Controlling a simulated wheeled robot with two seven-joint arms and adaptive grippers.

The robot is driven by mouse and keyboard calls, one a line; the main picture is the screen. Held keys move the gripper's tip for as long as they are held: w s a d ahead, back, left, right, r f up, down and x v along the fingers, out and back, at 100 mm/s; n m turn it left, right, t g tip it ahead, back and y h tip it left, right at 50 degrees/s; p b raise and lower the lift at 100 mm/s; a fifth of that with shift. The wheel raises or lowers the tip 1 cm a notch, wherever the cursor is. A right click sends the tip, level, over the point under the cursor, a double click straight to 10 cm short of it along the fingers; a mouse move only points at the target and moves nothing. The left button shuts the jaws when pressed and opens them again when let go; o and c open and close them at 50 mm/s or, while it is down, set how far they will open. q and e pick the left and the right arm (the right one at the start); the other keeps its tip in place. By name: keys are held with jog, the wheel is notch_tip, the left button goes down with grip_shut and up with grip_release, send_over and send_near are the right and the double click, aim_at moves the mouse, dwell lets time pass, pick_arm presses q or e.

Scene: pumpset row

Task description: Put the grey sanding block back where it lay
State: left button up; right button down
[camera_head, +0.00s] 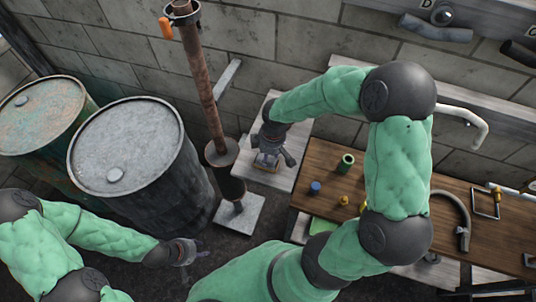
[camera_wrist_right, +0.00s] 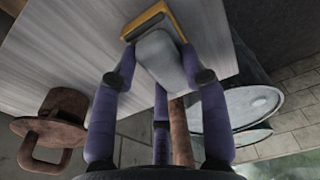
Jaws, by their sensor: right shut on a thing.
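The grey sanding block (camera_wrist_right: 163,62) is between the fingers of my right gripper (camera_wrist_right: 160,78) in the right wrist view. The gripper is shut on it. The block's far end is at a small yellow-brown frame (camera_wrist_right: 180,27) on the pale board; I cannot tell whether it touches. In the head view my right gripper (camera_head: 270,155) is low over the pale board (camera_head: 297,136), left of the wooden bench, and mostly hides the block. My left gripper (camera_head: 188,250) is open and empty, away from the board, in front of the dark drum.
A rusty vertical pipe (camera_head: 199,85) stands close left of the right gripper. Drums (camera_head: 125,140) stand further left. The wooden bench (camera_head: 330,205) carries a green cylinder (camera_head: 346,163), a blue cap (camera_head: 315,187) and small yellow parts. A block wall is behind.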

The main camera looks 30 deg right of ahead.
aim_at(272, 157)
jog(key=shift+f, duration=0.15)
jog(key=c, duration=0.7)
grip_release()
jog(key=shift+o, duration=0.2)
jog(key=shift+r, duration=0.2)
notch_tip(272, 157, up, 12)
jog(key=shift+s+d, duration=0.4)
jog(key=shift+s, duration=0.05)
jog(key=shift+f, duration=0.1)
